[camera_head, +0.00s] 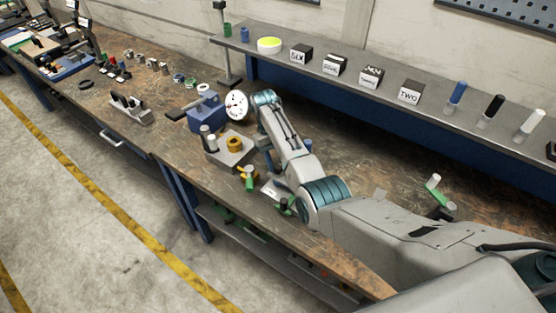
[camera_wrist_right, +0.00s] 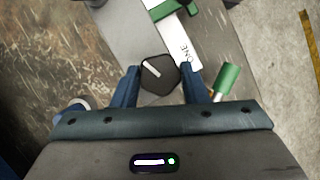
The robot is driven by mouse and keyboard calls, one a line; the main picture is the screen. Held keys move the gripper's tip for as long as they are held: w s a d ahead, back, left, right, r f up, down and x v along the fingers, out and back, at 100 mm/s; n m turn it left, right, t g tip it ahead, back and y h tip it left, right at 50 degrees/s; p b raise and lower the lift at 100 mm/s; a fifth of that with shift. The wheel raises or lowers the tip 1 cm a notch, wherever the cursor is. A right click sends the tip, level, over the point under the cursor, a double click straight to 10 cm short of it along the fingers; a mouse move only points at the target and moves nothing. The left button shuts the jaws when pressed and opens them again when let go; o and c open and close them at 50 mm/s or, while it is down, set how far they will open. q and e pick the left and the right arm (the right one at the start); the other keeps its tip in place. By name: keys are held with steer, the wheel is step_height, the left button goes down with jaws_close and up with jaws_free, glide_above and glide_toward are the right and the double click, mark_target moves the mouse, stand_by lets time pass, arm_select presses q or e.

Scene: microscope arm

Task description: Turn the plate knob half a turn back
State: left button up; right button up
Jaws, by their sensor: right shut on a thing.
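The plate knob (camera_wrist_right: 160,78) is a dark, many-sided cap with a short white line on its top. In the right wrist view the line slants from upper left to lower right. My right gripper (camera_wrist_right: 160,92) is shut on it, with one blue finger on each side. The knob sits on a grey plate (camera_wrist_right: 125,38) beside a white label (camera_wrist_right: 188,50) reading ONE. In the head view my right arm reaches over the bench, and its own links mostly hide the gripper and the knob. My left gripper is not in view.
A green cylinder (camera_wrist_right: 227,78) stands close right of the right finger. In the head view a grey block with a brass-coloured knob (camera_head: 234,144) and a blue device with a white dial (camera_head: 237,106) stand nearby. A raised shelf (camera_head: 440,107) with labelled blocks runs behind.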

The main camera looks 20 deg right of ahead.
steer(key=n+h, duration=0.1)
steer(key=n, duration=0.4)
steer(key=n+t+h, duration=0.1)
steer(key=n, duration=0.1)
steer(key=shift+s+a+f+h, duration=0.25)
steer(key=shift+s+f+h, duration=0.05)
steer(key=shift+s+f, duration=0.1)
steer(key=n+t, duration=0.1)
steer(key=n, duration=0.2)
steer(key=n+t, duration=0.1)
steer(key=n, duration=0.2)
steer(key=shift+h, duration=0.4)
steer(key=shift+s+n+t, duration=0.1)
steer(key=shift+n+t, duration=0.2)
steer(key=shift+n, duration=0.1)
steer(key=o, duration=1)
steer(key=shift+w+r, duration=0.1)
steer(key=shift+w, duration=0.1)
